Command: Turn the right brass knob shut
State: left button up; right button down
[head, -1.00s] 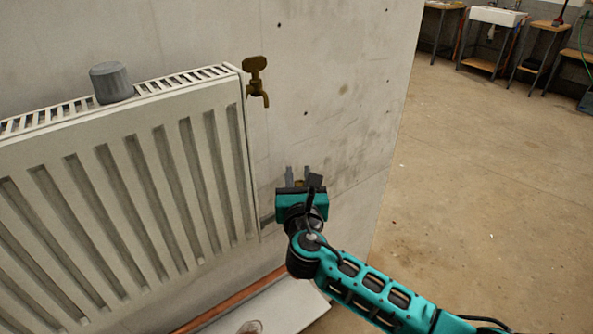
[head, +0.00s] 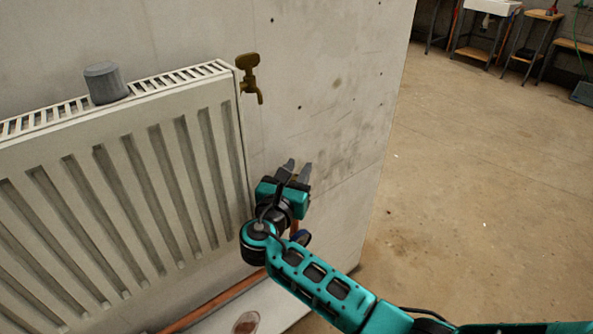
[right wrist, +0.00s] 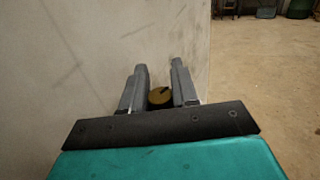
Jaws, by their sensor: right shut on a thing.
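The brass knob (right wrist: 159,97) shows in the right wrist view as a small round with a dark mark, between the two grey fingers of my right gripper (right wrist: 160,74). The gripper is shut on it. In the head view my right gripper (head: 298,168) is low by the wall, right of the radiator's lower right part, with its fingers tilted to the right. The knob is hidden there behind the gripper. My left gripper is not in view.
A white radiator (head: 130,180) fills the left, with a grey cylinder (head: 105,83) on top. A brass tap (head: 249,78) is on the wall beside its upper right corner. A copper pipe (head: 215,302) runs below. Open floor (head: 470,190) lies to the right.

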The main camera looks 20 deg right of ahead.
jog(key=c, duration=0.9)
grip_release()
jog(key=shift+c, duration=0.2)
